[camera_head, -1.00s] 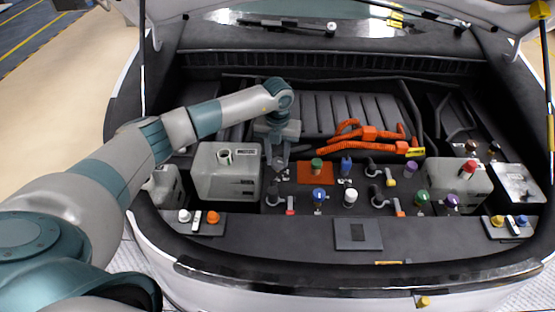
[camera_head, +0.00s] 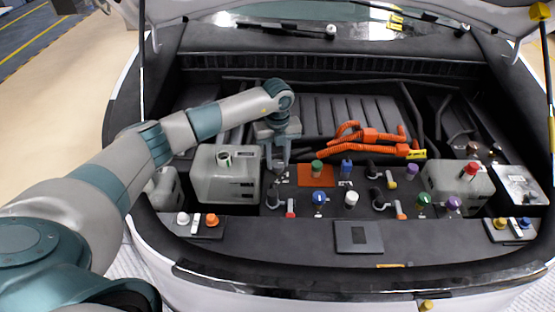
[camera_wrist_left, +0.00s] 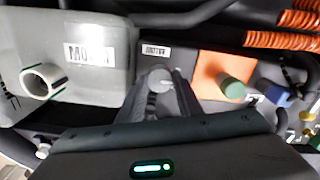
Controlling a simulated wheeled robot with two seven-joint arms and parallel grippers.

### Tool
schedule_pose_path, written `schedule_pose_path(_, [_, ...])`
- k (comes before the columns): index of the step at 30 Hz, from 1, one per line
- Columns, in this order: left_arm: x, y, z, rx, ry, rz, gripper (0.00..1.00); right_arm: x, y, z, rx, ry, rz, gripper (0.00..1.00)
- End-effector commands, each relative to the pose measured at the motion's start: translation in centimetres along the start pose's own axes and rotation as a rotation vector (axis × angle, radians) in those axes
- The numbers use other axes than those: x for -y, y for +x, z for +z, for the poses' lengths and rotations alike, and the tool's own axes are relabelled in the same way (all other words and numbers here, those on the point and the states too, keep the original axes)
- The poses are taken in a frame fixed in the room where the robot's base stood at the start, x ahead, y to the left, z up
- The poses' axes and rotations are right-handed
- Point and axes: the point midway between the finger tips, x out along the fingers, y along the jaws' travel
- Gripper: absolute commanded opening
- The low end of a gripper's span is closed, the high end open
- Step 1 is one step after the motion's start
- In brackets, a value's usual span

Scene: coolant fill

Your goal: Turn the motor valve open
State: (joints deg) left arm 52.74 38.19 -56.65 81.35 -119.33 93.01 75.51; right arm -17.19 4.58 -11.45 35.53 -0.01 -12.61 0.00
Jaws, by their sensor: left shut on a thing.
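My left gripper (camera_head: 277,168) reaches down in front of the dark bay panel, just right of the grey tank. In the left wrist view its fingers (camera_wrist_left: 164,92) are shut on a grey round-topped piece, the motor valve (camera_wrist_left: 160,77). It stands below a small white label (camera_wrist_left: 156,51) that seems to read MOTOR. The fingers hide most of the valve, so its turn angle cannot be told. The grey motor tank (camera_head: 226,186) has an open round neck and also shows in the left wrist view (camera_wrist_left: 85,40). My right gripper is out of view.
An orange plate (camera_head: 312,180) with a green cap (camera_head: 317,167) lies right of the gripper, with a blue cap (camera_head: 347,166) beyond. Orange hoses (camera_head: 370,135) run behind.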

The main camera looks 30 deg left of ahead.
Motion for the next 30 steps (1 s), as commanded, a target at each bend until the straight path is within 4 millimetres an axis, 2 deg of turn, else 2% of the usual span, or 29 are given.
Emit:
schedule_pose_path(4, [0.0,-0.1,0.1,0.002,-0.002,-0.002,0.09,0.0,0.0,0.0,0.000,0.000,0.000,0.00])
schedule_pose_path(5, [0.0,-0.1,0.1,0.002,-0.002,-0.002,0.36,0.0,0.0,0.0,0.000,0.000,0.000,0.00])
schedule_pose_path(6, [0.0,-0.1,0.1,0.002,-0.002,-0.002,0.46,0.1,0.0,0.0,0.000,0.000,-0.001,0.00])
schedule_pose_path(7, [0.0,-0.1,0.1,0.002,-0.002,-0.002,0.50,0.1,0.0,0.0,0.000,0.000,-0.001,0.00])
schedule_pose_path(20, [0.1,-0.4,0.1,0.001,0.000,-0.002,0.50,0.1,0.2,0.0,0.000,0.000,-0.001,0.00])
schedule_pose_path(26, [0.1,-2.1,0.1,0.003,0.000,-0.004,0.50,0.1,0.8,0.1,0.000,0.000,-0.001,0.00])
schedule_pose_path(30, [0.1,-4.2,0.2,0.004,0.000,-0.004,0.50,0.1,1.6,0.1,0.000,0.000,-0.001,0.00])
